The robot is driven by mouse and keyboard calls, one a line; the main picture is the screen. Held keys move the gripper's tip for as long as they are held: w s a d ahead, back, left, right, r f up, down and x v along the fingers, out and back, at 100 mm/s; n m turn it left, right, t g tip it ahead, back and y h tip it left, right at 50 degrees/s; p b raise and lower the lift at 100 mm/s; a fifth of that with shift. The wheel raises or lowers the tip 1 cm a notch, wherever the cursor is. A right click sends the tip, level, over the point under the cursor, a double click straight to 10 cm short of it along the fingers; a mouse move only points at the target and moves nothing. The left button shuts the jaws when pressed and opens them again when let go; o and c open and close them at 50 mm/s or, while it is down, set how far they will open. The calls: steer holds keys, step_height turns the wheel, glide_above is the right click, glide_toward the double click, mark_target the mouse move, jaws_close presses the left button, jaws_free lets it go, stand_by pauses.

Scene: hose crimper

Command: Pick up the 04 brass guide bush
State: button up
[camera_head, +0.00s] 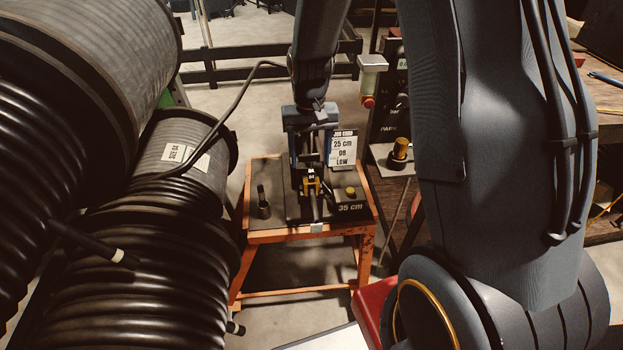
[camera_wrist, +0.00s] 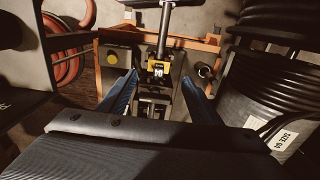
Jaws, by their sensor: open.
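A yellow, brass-coloured piece with a dark "04" tag (camera_head: 311,186) sits on a dark fixture on the orange table. I take it for the 04 brass guide bush; its exact shape is partly hidden. In the wrist view the same tagged piece (camera_wrist: 158,72) shows between my two blue fingers, the tag upside down. My gripper (camera_head: 312,165) points down at it from above and behind. The wrist view shows my gripper (camera_wrist: 160,80) open, with a gap on both sides of the piece and no clear contact.
The orange table (camera_head: 265,237) carries a black upright cylinder (camera_head: 263,207), a yellow button (camera_head: 351,192) and a job card (camera_head: 343,147). Another brass-coloured part (camera_head: 400,149) stands on a ledge at right. Large black hose reels (camera_head: 130,270) crowd the left.

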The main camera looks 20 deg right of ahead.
mark_target(311, 171)
steer(key=shift+w+f+p, duration=0.1)
steer(key=shift+f+p, duration=0.25)
steer(key=shift+f, duration=0.95)
steer(key=f+p, duration=0.1)
steer(key=f, duration=0.1)
steer(key=f+p, duration=0.1)
steer(key=f, duration=0.1)
steer(key=shift+s+d, duration=0.15)
steer(key=shift+s, duration=0.05)
steer(key=shift+f, duration=0.65)
steer(key=c, duration=1.2)
steer(key=shift+w+r, duration=0.1)
steer(key=shift+r, duration=0.1)
